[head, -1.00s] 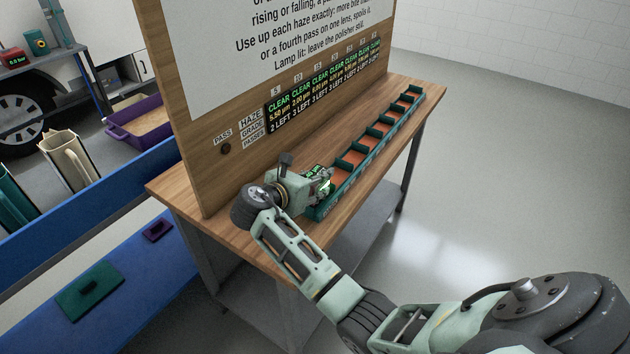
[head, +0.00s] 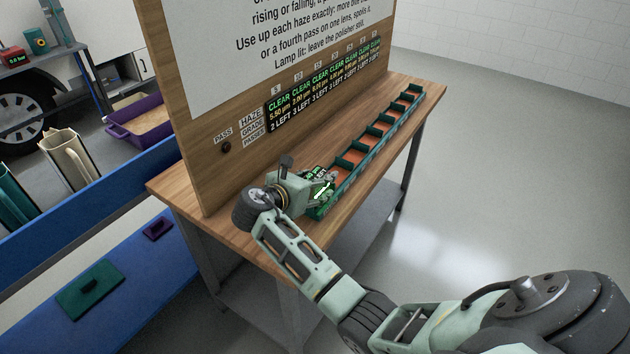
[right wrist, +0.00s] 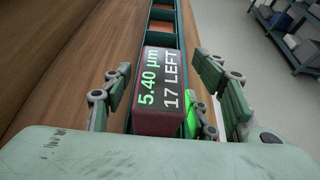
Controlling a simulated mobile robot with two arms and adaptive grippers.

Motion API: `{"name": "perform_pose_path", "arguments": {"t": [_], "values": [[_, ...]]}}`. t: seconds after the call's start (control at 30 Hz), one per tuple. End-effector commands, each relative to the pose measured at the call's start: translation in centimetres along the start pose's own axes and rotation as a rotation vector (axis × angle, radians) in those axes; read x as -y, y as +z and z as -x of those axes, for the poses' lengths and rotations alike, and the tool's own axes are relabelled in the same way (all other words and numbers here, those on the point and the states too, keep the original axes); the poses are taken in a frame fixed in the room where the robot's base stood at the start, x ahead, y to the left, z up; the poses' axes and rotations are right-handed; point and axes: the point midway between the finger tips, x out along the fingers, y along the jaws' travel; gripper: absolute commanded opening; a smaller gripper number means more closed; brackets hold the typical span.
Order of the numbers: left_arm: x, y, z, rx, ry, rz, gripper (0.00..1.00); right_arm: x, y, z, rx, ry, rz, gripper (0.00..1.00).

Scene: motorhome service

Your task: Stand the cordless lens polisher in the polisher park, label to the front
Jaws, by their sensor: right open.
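The cordless lens polisher (right wrist: 158,92) looks like a dark red block with a display reading "5.40 µm" and "17 LEFT" in the right wrist view. It is at the near end of the long green tray, and its lit display (head: 315,173) shows beside my fingers in the head view. My right gripper (head: 322,186) is open, its fingers on either side of the polisher. In the right wrist view the open gripper (right wrist: 160,86) shows a gap at the left finger; contact at the right is unclear. The polisher's base is hidden. My left gripper is out of view. I cannot tell which part is the polisher park.
The green tray (head: 388,128) has several orange-floored compartments along the wooden bench (head: 425,92). A tall board with a lit CLEAR panel (head: 325,85) stands behind it. A blue bench (head: 40,215) is at left. The floor at right is clear.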

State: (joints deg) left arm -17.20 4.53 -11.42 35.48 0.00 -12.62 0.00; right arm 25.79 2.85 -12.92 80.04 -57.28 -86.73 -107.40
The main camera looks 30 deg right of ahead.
Motion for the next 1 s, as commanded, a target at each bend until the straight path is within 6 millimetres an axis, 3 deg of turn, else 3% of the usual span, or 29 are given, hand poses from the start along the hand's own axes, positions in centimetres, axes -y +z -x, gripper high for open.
{"name": "perform_pose_path", "arguments": {"t": [0.17, 0.6, 0.8, 1.0], "values": [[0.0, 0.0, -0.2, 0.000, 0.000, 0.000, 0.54, -0.1, 0.1, 1.8, 0.000, 0.003, -0.001, 0.53], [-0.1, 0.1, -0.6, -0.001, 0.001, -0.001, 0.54, -0.1, 0.1, 10.5, -0.001, 0.002, -0.002, 0.53], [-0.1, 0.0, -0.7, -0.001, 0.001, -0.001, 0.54, 0.0, 0.2, 12.0, 0.000, 0.000, -0.002, 0.53], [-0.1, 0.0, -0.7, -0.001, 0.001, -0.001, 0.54, 0.0, 0.2, 12.1, 0.000, 0.000, -0.002, 0.53]]}}
